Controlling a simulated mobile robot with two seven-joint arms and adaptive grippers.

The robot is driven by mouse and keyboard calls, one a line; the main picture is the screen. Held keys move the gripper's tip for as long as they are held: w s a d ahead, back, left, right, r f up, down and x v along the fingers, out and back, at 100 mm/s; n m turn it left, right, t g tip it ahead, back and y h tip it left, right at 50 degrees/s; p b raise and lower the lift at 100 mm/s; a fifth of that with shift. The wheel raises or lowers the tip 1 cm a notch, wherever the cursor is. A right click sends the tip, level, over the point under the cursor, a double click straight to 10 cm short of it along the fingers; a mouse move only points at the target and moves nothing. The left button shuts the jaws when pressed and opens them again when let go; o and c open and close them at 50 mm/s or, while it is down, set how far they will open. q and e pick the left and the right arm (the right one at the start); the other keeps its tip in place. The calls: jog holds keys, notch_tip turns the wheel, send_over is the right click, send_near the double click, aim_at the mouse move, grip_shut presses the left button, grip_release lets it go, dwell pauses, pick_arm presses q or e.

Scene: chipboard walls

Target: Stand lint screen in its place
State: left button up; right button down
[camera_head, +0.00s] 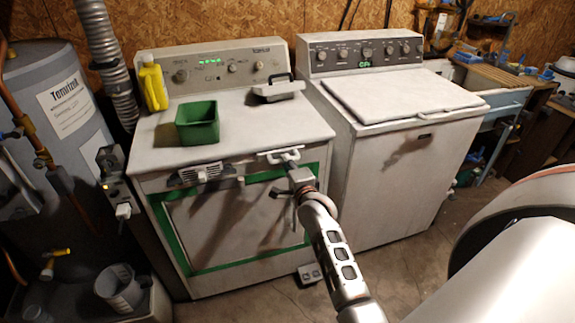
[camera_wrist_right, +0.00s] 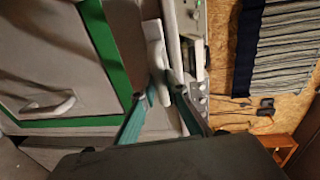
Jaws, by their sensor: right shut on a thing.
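My right gripper (camera_head: 296,170) is at the front top edge of the white dryer (camera_head: 240,135). It is shut on a white handle-like piece, which I take as the lint screen (camera_head: 277,155). In the right wrist view the lint screen (camera_wrist_right: 154,45) shows as a pale bar between the fingertips (camera_wrist_right: 168,88). It lies along the dryer's edge; any mesh part is hidden, and I cannot tell how deep it sits. The dryer's front has a green-edged door (camera_head: 240,225) below. My left gripper is not in view.
A green bin (camera_head: 197,122), a yellow bottle (camera_head: 153,84) and a grey item with a dark handle (camera_head: 278,88) stand on the dryer top. A grey slatted piece (camera_head: 202,172) is at the front edge, left of my gripper. A washer (camera_head: 400,130) stands close on the right.

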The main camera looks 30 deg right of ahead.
dwell(0.3)
jog(key=shift+p, duration=0.55)
dwell(0.3)
jog(key=shift+r+p, duration=0.1)
jog(key=shift+p, duration=0.4)
jog(key=c, duration=2.4)
grip_release()
jog(key=o, duration=0.6)
